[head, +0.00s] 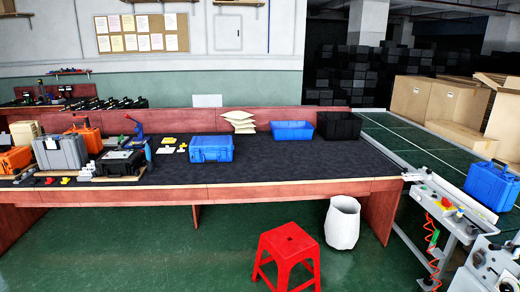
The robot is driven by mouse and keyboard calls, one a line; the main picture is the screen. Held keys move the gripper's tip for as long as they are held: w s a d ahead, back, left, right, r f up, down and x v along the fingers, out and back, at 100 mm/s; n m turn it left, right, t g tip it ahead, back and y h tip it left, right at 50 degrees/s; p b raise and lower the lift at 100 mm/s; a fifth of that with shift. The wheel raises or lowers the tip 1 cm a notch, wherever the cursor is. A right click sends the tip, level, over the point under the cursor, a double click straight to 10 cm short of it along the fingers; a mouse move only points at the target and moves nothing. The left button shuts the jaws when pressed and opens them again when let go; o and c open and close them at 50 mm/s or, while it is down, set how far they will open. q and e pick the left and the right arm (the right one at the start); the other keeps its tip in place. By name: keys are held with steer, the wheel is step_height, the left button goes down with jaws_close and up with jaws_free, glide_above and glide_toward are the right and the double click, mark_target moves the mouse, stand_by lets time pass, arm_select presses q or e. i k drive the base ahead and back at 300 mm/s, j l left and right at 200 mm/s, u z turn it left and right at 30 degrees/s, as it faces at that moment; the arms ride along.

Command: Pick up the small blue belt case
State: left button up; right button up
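A blue case (491,186) with a handle on top stands upright at the right edge of the head view, on the dark green surface beside the pale metal frame; I take it as the belt case. Another closed blue case (211,149) lies on the dark-topped workbench. Neither of my grippers shows in the head view, so nothing is seen touching either case.
The long red workbench (270,189) also holds a blue bin (292,131), a black bin (338,126) and toolboxes at left. A red stool (287,250) and a white waste bin (342,224) stand in front. Cardboard boxes (455,110) are at back right.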

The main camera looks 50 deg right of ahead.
mark_target(498, 191)
steer(key=l+z, duration=0.45)
steer(key=i+l+z, duration=0.15)
steer(key=z, duration=0.25)
steer(key=i+l+z, duration=0.2)
steer(key=l+z, duration=0.25)
steer(key=i+l+z, duration=0.2)
steer(key=z, duration=0.2)
steer(key=i+l+z, duration=0.2)
steer(key=z, duration=0.25)
steer(key=i+l+z, duration=0.3)
steer(key=i, duration=0.35)
steer(key=i+z, duration=0.35)
steer(key=i, duration=0.25)
